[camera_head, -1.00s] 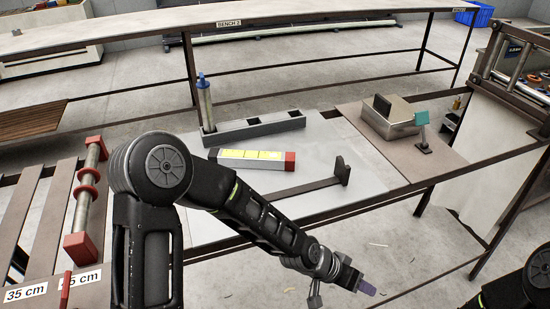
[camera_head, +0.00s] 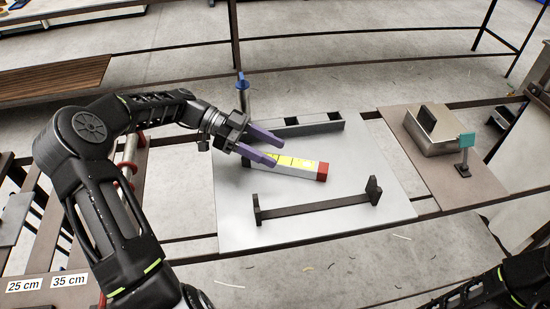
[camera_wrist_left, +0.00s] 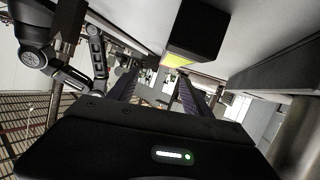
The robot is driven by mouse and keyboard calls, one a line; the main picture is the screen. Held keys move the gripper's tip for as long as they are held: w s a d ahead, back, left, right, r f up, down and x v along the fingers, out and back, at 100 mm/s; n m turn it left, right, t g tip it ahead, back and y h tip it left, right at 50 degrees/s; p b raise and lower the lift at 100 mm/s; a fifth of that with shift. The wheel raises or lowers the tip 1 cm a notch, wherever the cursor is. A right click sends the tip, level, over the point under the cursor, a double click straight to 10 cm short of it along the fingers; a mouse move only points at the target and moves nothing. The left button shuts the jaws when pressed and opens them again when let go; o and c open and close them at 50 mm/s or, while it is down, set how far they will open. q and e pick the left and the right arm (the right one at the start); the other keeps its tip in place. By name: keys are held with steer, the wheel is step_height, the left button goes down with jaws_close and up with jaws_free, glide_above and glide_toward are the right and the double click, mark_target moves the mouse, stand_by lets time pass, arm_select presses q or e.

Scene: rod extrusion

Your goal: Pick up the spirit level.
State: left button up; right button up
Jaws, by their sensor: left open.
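The spirit level (camera_head: 295,165), a light bar with a yellow face and a red end cap, lies on the pale board in the head view. My left gripper (camera_head: 278,150) is open, its two purple fingers over the bar's left part, partly hiding it. I cannot tell from the head view how far above it they are. In the left wrist view, a dark block with a yellow patch (camera_wrist_left: 178,60), seemingly the level's near end, shows ahead and above the fingers (camera_wrist_left: 155,88). No object is held. My right gripper is outside the picture; only the right arm shows.
A grey slotted rail (camera_head: 300,130) lies behind the level, with a blue-topped post (camera_head: 242,92) at its left. A dark bracket bar (camera_head: 315,205) lies in front. A metal box (camera_head: 435,135) and a teal-topped stand (camera_head: 465,150) are to the right. The pale board (camera_head: 235,225) is bare at front left.

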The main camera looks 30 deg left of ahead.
mark_target(278, 159)
arm_select(q)
steer(key=shift+t+y, duration=0.3)
steer(key=shift+t, duration=0.2)
steer(key=a, duration=0.2)
steer(key=a+f, duration=0.1)
steer(key=a, duration=0.2)
steer(key=shift+s+f, duration=0.1)
steer(key=shift+s, duration=0.05)
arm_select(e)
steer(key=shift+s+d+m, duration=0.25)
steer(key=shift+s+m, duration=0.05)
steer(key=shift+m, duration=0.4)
arm_select(q)
steer(key=shift+d, duration=0.1)
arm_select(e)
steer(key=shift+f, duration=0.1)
arm_select(q)
steer(key=shift+b+x, duration=0.95)
steer(key=shift+b, duration=0.1)
steer(key=shift+d+f, duration=0.2)
steer(key=shift+d, duration=0.05)
steer(key=shift+d+b, duration=0.1)
steer(key=shift+b, duration=0.2)
steer(key=shift+r, duration=0.1)
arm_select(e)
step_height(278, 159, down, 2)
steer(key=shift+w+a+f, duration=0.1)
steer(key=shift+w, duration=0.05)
